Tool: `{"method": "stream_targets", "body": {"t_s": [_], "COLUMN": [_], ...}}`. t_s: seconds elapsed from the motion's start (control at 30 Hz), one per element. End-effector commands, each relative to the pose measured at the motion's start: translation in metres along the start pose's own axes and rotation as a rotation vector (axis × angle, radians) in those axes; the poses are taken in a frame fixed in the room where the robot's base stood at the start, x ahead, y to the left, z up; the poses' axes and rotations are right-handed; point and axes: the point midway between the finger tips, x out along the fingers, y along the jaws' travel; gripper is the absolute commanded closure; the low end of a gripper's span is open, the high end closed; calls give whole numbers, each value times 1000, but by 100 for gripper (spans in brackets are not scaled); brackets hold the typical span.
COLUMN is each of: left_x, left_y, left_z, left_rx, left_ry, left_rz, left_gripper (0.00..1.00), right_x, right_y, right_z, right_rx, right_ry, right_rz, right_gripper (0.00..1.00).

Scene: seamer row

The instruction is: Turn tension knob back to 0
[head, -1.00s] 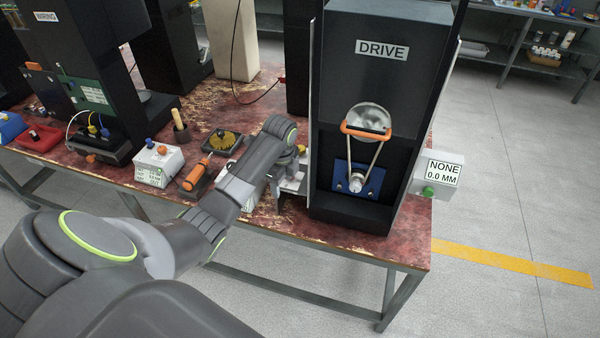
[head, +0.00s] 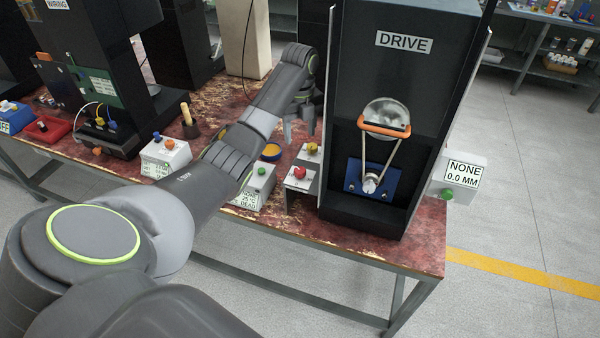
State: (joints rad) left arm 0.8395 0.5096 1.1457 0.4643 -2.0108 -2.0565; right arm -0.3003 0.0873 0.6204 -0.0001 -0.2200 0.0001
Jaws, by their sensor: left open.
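Inside the machine, a belt (head: 371,160) runs from a round pulley (head: 386,115) behind an orange bar (head: 384,130) down to a small wheel on a blue plate (head: 388,181). My right gripper is not in view.
A white box (head: 466,173) reading NONE 0.0 MM is on the machine's right.

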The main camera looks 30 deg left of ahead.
Motion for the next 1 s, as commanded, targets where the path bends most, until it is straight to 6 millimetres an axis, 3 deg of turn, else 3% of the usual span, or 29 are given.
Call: {"method": "stream_targets", "body": {"t_s": [0.03, 0.3, 0.4, 0.7, 1.0], "left_x": [12, 52, 67, 118, 133], "left_y": [0, 0, 1, 0, 0], "left_z": [0, 0, -1, -1, 0], "left_rx": [0, -1, -1, -1, 0], "left_ry": [0, 0, 4, 2, -1], "left_rz": [0, 0, 4, 2, -1], "left_gripper": [46, 46, 46, 46, 46], "right_x": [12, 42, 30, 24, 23], "right_y": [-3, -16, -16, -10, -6], "right_z": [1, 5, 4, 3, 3], "right_rx": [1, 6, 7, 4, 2], "right_ry": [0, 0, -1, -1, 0], "right_rz": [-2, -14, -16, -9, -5], "right_gripper": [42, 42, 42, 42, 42]}}
